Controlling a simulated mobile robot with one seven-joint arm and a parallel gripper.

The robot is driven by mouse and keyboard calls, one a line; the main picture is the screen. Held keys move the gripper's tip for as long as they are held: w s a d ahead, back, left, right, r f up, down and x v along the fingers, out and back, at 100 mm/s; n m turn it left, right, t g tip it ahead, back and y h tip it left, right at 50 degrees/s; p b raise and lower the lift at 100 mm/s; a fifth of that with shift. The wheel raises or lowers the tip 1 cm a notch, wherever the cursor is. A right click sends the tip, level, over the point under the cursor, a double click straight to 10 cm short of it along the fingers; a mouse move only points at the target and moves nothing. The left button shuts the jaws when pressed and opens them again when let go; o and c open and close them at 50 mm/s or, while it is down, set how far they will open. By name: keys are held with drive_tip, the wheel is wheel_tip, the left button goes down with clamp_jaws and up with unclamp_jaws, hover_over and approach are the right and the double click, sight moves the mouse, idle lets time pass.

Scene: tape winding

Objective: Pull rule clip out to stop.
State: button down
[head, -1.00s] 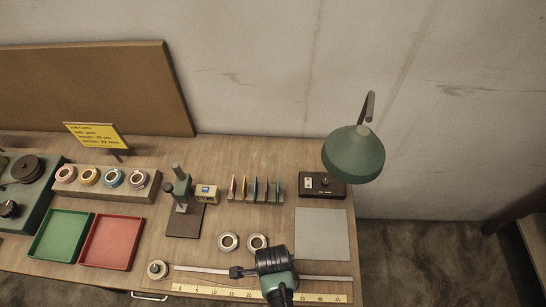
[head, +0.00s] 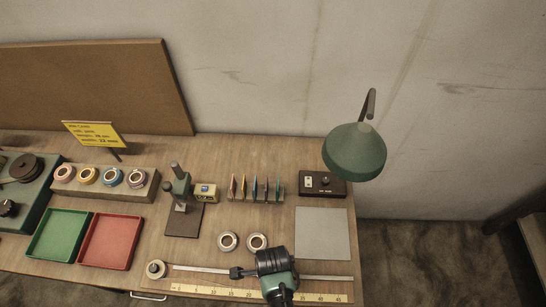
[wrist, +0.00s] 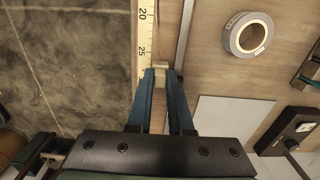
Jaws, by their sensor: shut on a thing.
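The yellow rule (head: 205,291) lies along the bench's front edge, with a thin metal strip (head: 205,269) parallel behind it. In the wrist view the rule (wrist: 143,40) shows its 20 and 25 marks, and the strip (wrist: 184,45) runs beside it. My gripper (wrist: 160,76) is shut on a small pale block, apparently the rule clip (wrist: 162,70), between the rule and the strip, just past the 25 mark. In the head view my gripper covers the clip. I cannot make out a separate stop.
A grey mat (head: 322,233) is at right, a red tray (head: 109,241) at left. The lamp (head: 354,151) overhangs the right rear.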

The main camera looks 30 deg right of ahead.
drive_tip(key=shift+f, duration=0.25)
idle(0.3)
drive_tip(key=shift+f+b, duration=0.5)
drive_tip(key=shift+b, duration=0.1)
drive_tip(key=c, duration=0.8)
unclamp_jaws()
drive_tip(key=shift+o, duration=0.6)
drive_tip(key=shift+o, duration=1.2)
